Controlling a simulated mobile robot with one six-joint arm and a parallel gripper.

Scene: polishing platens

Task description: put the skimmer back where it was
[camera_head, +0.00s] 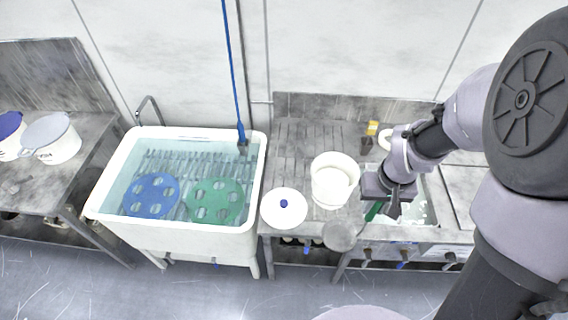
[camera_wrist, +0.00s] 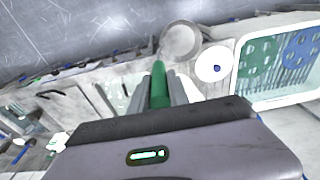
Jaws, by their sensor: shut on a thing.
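The skimmer has a round grey head (camera_head: 340,235) and a green handle (camera_head: 373,211). My gripper (camera_head: 386,206) is shut on the green handle, above the small sink at the right of the counter. The head points left and hangs near the counter's front edge, in front of the white pot. In the wrist view the green handle (camera_wrist: 159,84) stands between my fingers (camera_wrist: 162,90), and the grey head (camera_wrist: 181,42) lies beyond the fingertips. I cannot tell whether the head touches anything. My gripper hides part of the handle.
A white pot (camera_head: 322,188) and a white lid with a blue knob (camera_head: 277,212) are left of my gripper. The small sink (camera_head: 416,212) holds white pieces. A white water tub (camera_head: 107,196) with blue and green discs stands left. A yellow-topped bottle (camera_head: 372,128) stands behind.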

